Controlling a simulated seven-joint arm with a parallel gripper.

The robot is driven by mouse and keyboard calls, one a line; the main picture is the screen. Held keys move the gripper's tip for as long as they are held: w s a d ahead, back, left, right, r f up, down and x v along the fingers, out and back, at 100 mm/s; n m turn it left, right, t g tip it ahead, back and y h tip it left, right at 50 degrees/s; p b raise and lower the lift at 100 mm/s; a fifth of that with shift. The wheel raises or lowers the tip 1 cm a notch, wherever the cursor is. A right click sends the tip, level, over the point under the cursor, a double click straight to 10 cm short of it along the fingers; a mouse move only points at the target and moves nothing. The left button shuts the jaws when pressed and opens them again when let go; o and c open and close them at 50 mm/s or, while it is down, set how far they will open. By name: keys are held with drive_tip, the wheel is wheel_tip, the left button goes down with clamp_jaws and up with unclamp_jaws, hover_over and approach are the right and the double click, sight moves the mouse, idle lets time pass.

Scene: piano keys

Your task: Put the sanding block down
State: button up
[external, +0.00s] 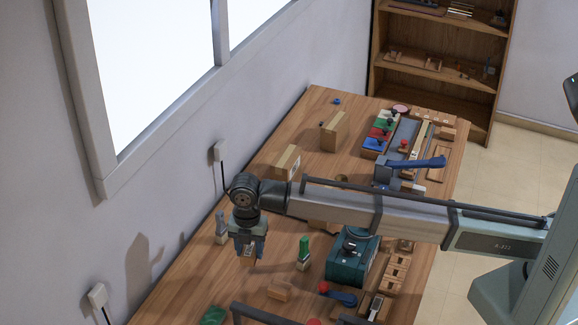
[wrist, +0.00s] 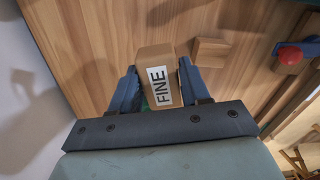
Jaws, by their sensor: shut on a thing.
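My gripper (external: 250,250) is at the left part of the workbench, above its surface near the wall side. It is shut on a sanding block (wrist: 157,75), a light brown block with a white label reading "FINE". In the wrist view the block sits between the two blue fingers of my gripper (wrist: 158,88). In the external view the block (external: 248,258) shows only as a small part below the fingers. The workbench (external: 175,287) has a wooden plank top. How high the block is above it is hard to tell.
A wooden block (wrist: 210,52) lies close by on the bench. A green-topped object (external: 304,250) stands right of my gripper, beside a teal machine (external: 345,262). A green item (external: 213,316) lies at the near edge. Bare wood shows left of my gripper.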

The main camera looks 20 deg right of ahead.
hover_over(234, 290)
drive_tip(key=shift+f+m, duration=0.65)
drive_tip(key=shift+f, duration=1.8)
drive_tip(key=shift+f+m, duration=0.65)
drive_tip(key=shift+f, duration=1.75)
drive_tip(key=shift+f, duration=0.1)
drive_tip(key=o, duration=1.1)
drive_tip(key=shift+c, duration=0.2)
wheel_tip(234, 290, up, 12)
